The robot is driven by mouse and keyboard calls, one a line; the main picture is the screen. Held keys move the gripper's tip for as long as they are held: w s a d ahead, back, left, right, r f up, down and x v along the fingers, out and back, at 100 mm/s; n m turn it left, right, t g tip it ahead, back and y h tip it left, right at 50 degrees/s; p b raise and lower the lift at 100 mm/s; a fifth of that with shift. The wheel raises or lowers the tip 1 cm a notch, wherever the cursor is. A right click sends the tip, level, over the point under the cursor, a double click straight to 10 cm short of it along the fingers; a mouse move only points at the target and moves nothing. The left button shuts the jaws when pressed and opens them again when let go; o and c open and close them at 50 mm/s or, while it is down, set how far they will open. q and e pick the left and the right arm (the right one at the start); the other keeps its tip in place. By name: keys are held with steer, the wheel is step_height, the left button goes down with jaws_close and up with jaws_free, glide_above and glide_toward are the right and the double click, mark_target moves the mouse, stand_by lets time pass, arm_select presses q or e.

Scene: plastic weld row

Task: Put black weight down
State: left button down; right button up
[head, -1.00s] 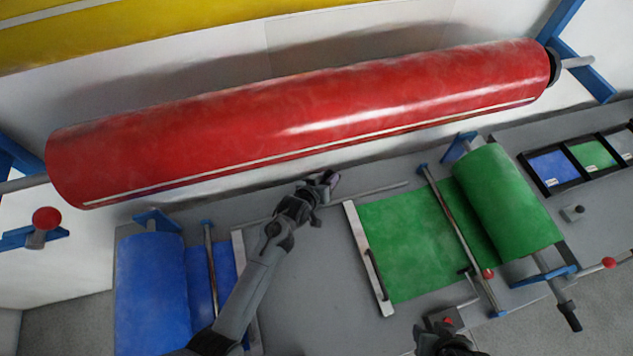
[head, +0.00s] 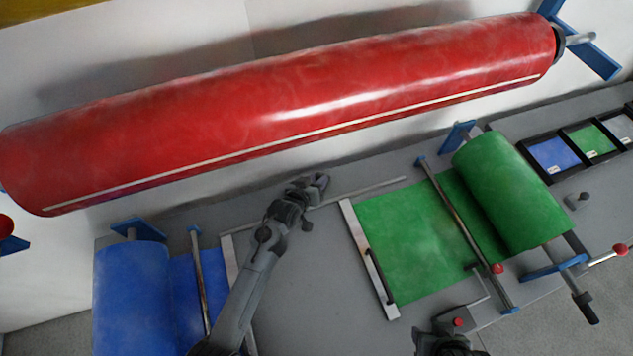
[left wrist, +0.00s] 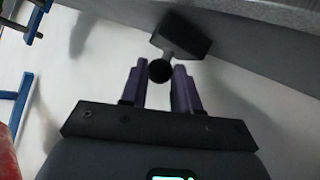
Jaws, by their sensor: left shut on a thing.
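In the left wrist view, the black weight (left wrist: 188,36) is a dark block with a round knob on a short stem. My left gripper (left wrist: 160,78) has its two purple fingers on either side of the knob and is shut on it. In the head view my left gripper (head: 316,184) is over the back part of the grey table, below the red roll, and the weight there cannot be made out. Only the dark wrist end of my right arm (head: 448,340) shows at the bottom edge; its fingers are out of the picture.
A long red roll (head: 290,115) hangs behind the table. A blue roll (head: 132,295) is at left, a green roll (head: 510,190) and sheet (head: 405,235) at right. A thin rod (head: 365,190) lies behind. A small knobbed block (head: 578,201) stands right. The table middle (head: 310,290) is clear.

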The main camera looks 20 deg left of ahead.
arm_select(q)
steer(key=shift+w+r, duration=0.1)
steer(key=c, duration=0.8)
jaws_free()
steer(key=shift+f, duration=0.2)
steer(key=shift+r, duration=0.1)
steer(key=shift+s+a+r, duration=0.15)
steer(key=shift+s+r, duration=0.2)
steer(key=shift+s, duration=0.05)
steer(key=p+v, duration=0.2)
steer(key=v, duration=0.9)
steer(key=shift+s+f, duration=0.1)
